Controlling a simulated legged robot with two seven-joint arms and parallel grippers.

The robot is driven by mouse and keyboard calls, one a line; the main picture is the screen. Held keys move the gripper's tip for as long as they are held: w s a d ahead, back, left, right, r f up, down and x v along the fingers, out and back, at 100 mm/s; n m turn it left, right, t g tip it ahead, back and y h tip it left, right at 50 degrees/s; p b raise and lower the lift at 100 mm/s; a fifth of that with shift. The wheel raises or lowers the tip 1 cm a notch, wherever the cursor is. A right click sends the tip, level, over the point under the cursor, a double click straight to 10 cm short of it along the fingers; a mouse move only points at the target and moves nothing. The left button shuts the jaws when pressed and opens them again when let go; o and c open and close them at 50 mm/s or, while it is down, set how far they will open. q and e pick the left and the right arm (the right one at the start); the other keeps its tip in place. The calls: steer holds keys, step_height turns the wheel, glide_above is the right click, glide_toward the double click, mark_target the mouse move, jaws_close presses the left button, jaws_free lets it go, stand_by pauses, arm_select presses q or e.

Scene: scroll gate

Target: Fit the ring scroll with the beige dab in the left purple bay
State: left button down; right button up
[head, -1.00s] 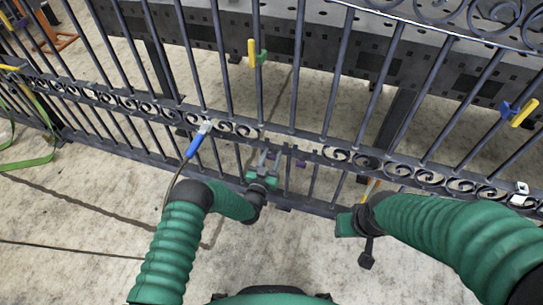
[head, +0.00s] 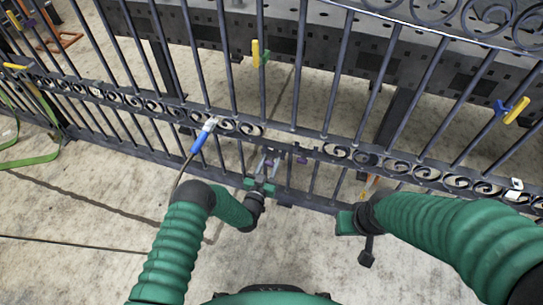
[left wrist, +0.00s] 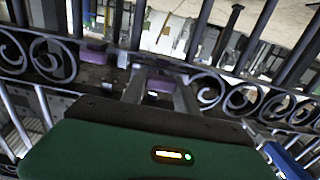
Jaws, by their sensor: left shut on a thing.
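My left gripper (head: 268,160) is at the gap in the gate's scroll band, near the left purple bay. It is shut on a dark piece, mostly hidden by the fingers; I cannot tell its shape or whether it touches the gate. In the left wrist view the fingers (left wrist: 152,92) reach to the gap, with a small pale spot between them. One purple patch (left wrist: 95,50) shows beside them and another (left wrist: 165,62) just beyond. In the head view a purple bit (head: 301,160) shows right of my gripper. My right gripper (head: 346,222) is low before the gate; its jaws are unclear.
A blue-handled tool (head: 199,143) with a cable is on the band left of my left gripper. Fixed scrolls (head: 343,153) flank the gap.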

arm_select(q)
steer(key=shift+s+a, duration=0.15)
steer(key=shift+s, duration=0.15)
steer(key=shift+w, duration=0.1)
steer(key=c, duration=0.9)
jaws_free()
steer(key=shift+s, duration=0.2)
steer(key=p+v, duration=0.6)
steer(key=v, duration=1)
steer(key=shift+s, duration=0.2)
